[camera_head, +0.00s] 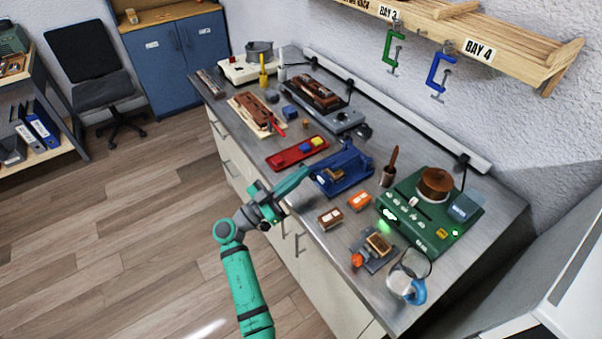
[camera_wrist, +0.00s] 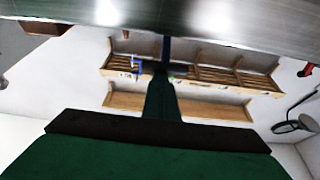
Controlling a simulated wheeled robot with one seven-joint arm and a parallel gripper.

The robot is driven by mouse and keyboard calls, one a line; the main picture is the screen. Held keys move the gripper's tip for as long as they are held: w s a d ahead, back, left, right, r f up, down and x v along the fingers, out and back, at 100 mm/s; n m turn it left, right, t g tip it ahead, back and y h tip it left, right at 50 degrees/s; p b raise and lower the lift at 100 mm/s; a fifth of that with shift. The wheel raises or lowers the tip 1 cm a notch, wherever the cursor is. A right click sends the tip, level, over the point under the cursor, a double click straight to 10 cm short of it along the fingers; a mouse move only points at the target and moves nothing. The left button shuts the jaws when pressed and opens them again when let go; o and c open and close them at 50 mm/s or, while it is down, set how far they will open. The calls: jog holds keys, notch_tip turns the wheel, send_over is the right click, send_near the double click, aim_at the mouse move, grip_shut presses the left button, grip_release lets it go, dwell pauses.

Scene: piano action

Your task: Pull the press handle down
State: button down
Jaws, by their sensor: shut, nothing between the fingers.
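A blue press-like fixture (camera_head: 350,162) stands near the middle of the bench's front edge, with a small brown block on it. Which part of it is the handle is too small to tell. My teal gripper (camera_head: 304,173) reaches in from the left, its shut fingers pointing right at the fixture's left end. They look close to it; whether they touch, I cannot tell. The fingers hold nothing. In the wrist view the closed dark fingers (camera_wrist: 164,60) point up toward a blurred metal surface, and the press cannot be made out.
The metal bench (camera_head: 300,225) is crowded. A red tray (camera_head: 285,158) lies behind-left of the press.

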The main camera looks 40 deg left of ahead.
jog(key=shift+d+f, duration=0.1)
jog(key=shift+f, duration=0.8)
jog(key=shift+r, duration=0.15)
notch_tip(320, 180, up, 5)
jog(key=s, duration=0.2)
jog(key=w+f+v, duration=0.1)
jog(key=v, duration=0.8)
jog(key=shift+a+f, duration=0.3)
jog(key=shift+f, duration=0.1)
jog(key=shift+w+d, duration=0.1)
jog(key=shift+w, duration=0.05)
